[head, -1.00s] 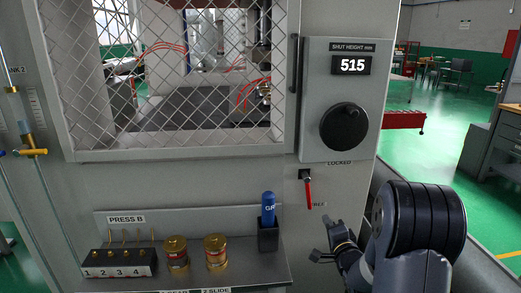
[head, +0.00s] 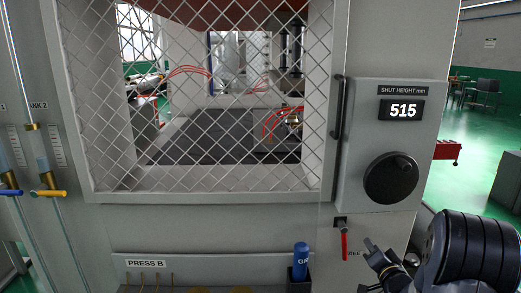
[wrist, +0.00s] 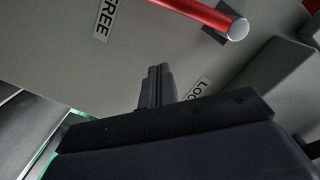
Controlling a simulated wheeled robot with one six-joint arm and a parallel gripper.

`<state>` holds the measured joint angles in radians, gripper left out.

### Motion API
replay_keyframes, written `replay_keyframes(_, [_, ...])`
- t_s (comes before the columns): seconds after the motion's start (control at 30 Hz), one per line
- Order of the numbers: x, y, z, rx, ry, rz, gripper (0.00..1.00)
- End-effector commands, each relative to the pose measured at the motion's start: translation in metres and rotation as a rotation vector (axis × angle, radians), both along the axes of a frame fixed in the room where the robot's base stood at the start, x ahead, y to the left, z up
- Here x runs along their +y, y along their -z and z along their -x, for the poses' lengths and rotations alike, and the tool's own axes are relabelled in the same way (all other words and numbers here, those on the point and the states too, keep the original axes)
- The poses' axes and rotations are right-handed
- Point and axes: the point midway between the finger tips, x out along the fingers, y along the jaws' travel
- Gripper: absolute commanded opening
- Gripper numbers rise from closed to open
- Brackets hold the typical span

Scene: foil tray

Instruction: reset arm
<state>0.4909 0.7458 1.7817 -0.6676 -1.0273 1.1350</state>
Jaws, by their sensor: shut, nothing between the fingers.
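My gripper (head: 370,243) is at the lower right of the head view, just right of a red lever (head: 345,245) on the press front. Its two fingers are shut together and empty. In the wrist view the shut fingers (wrist: 155,86) point at the grey panel, and the red lever (wrist: 200,12) crosses the top, apart from them. The lever hangs downward in the head view. A FREE label (wrist: 110,14) and a partly hidden LOCKED label (wrist: 199,88) are near it.
Above the lever is a grey box with a black dial (head: 391,180) and a display (head: 402,110) reading 515. A mesh guard (head: 200,198) with a black handle (head: 338,120) is to the left. A blue pen-like item (head: 301,256) stands in a holder below.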

Motion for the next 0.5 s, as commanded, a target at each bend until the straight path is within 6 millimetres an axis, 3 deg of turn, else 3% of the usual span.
replay_keyframes(0.5, [-0.0047,-0.0093,-0.0003,-0.005,0.0,0.115,0.0])
